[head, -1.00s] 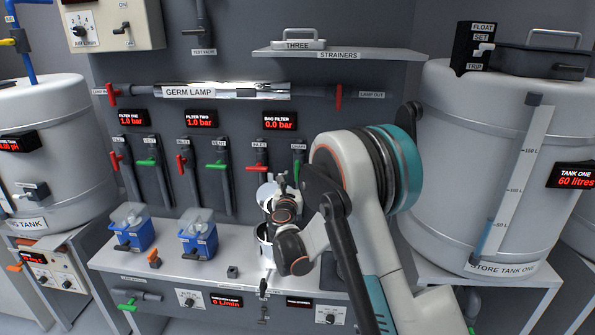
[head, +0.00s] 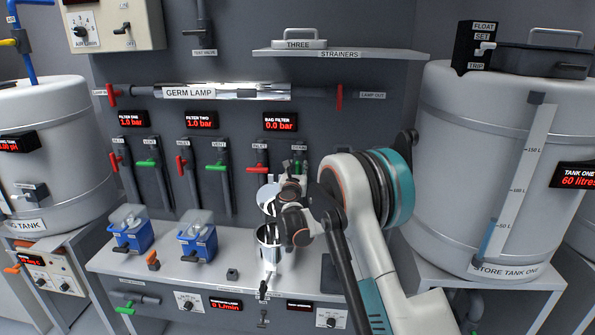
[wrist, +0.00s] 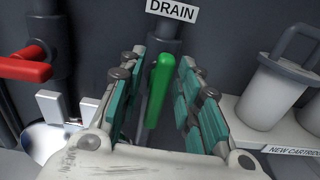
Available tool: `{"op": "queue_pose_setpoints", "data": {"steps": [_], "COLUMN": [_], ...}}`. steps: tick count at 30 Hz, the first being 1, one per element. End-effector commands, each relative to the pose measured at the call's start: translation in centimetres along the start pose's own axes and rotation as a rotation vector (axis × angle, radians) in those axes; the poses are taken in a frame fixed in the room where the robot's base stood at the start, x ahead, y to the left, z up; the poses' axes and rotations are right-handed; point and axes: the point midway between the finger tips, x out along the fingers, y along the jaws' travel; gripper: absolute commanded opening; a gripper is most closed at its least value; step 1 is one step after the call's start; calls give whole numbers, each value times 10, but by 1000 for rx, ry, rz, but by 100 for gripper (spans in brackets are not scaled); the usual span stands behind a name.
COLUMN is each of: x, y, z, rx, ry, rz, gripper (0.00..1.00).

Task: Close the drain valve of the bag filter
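The drain valve's green handle (wrist: 158,90) hangs down, in line with its pipe, below the DRAIN label (wrist: 172,10) in the wrist view. My gripper (wrist: 161,70) is open, with one teal-padded finger on each side of the handle. Gaps show between handle and pads. In the head view a little green of the handle (head: 299,165) shows above my wrist, which hides the fingers. The bag filter (head: 266,248) is a shiny metal vessel on the bench, partly behind my wrist. Its display (head: 280,122) reads 0.0 bar.
The red inlet handle (wrist: 24,67) is left of my gripper, above a shiny round metal part (wrist: 48,140). A white cartridge (wrist: 268,92) stands on a shelf to the right. In the head view, blue units (head: 198,241) stand on the bench left of the bag filter.

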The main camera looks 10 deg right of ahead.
Motion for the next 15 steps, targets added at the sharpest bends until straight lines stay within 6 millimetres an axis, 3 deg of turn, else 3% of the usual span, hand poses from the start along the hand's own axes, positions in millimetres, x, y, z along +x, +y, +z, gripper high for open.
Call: {"op": "queue_pose_setpoints", "data": {"steps": [1,3,15], "x": [0,0,0], "y": [0,0,0], "z": [0,0,0], "rx": [0,0,27], "ry": [0,0,0], "rz": [0,0,0], "gripper": [15,0,0]}}
